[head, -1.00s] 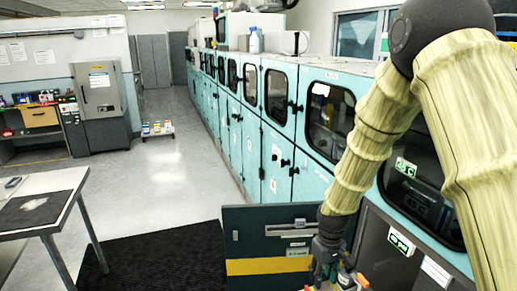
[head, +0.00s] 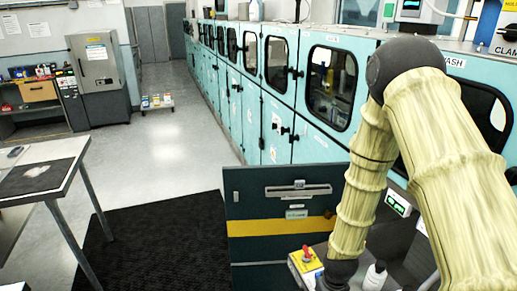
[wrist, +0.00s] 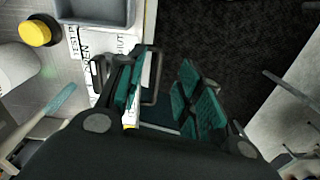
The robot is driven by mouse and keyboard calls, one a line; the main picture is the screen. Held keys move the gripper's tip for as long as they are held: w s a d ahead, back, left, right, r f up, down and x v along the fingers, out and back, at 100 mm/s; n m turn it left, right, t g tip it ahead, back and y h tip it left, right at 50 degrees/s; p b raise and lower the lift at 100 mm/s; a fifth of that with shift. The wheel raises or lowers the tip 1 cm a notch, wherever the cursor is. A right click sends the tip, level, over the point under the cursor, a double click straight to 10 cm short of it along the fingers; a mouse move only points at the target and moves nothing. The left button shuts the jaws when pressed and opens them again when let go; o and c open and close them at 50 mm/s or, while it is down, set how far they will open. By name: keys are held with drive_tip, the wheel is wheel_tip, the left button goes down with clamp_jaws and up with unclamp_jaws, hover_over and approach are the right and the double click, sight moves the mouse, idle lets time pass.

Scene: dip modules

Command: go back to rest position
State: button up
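My arm comes down from the upper right in the head view. Its end drops below the bottom edge there, so the fingers are not visible in that view. Beyond the fingers are dark floor matting and a metal handle. The rest position itself is not marked by anything visible.
A dark panel with a yellow stripe (head: 275,228) stands beside my arm. A yellow box with a red knob (head: 306,260) and a white bottle (head: 375,276) are close to it. Teal cabinets (head: 277,140) line the right.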

drive_tip(key=s+d+f+m+b, duration=0.1)
drive_tip(key=s+f+b, duration=0.1)
drive_tip(key=s+f, duration=0.6)
drive_tip(key=s+d+f+m+b, duration=0.1)
drive_tip(key=s+f+b, duration=0.2)
drive_tip(key=s+f, duration=0.5)
drive_tip(key=s, duration=0.9)
drive_tip(key=shift+d+f+m, duration=0.25)
drive_tip(key=shift+f+m, duration=0.05)
drive_tip(key=shift+f, duration=0.1)
